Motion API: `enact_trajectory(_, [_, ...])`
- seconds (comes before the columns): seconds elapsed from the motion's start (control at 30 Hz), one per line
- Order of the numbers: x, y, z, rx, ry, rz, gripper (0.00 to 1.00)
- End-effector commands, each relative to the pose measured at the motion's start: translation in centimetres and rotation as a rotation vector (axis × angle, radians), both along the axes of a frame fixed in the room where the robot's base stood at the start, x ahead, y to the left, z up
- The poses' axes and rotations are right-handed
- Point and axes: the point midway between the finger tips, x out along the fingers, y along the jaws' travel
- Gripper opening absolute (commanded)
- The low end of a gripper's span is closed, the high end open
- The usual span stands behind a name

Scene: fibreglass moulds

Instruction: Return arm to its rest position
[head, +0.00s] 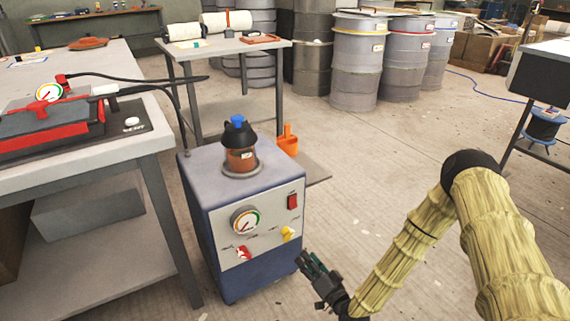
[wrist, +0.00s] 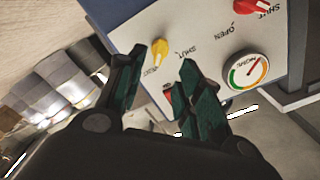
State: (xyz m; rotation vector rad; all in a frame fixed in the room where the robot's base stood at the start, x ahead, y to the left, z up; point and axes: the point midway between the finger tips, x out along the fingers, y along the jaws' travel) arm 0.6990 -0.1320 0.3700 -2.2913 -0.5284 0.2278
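My gripper (head: 314,264) is low in front of the right corner of a blue-grey pump unit (head: 215,185). In the wrist view my gripper (wrist: 164,68) has its two dark green fingers apart, with nothing held between them. The unit's front panel lies beyond the fingertips. A yellow knob (wrist: 159,52) shows in the gap and looks apart from the fingers; it also shows in the head view (head: 288,233). A red knob (head: 243,252), a round gauge (head: 245,221) and a red switch (head: 292,201) are on the same panel. My arm is bent, reaching down from the right.
A workbench (head: 140,135) with a red and grey mould (head: 45,130) stands at left. A small table (head: 220,47) is behind the unit. Several drums (head: 357,65) stand at the back. A dark box on a stand (head: 543,75) is at right. The middle floor is open.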

Motion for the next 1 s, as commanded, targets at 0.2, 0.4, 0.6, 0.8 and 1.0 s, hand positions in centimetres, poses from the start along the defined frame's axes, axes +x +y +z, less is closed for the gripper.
enact_trajectory(0.2, [-3.4,1.6,-3.3,-0.106,0.155,0.037,0.36])
enact_trajectory(0.4, [-12.6,1.7,-9.5,-0.352,0.491,0.114,0.36])
enact_trajectory(0.6, [-23.2,-1.4,-12.7,-0.588,0.813,0.185,0.36])
enact_trajectory(0.8, [-31.5,-5.3,-12.8,-0.753,1.056,0.225,0.36])
enact_trajectory(1.0, [-37.3,-8.4,-11.5,-0.861,1.231,0.244,0.36])
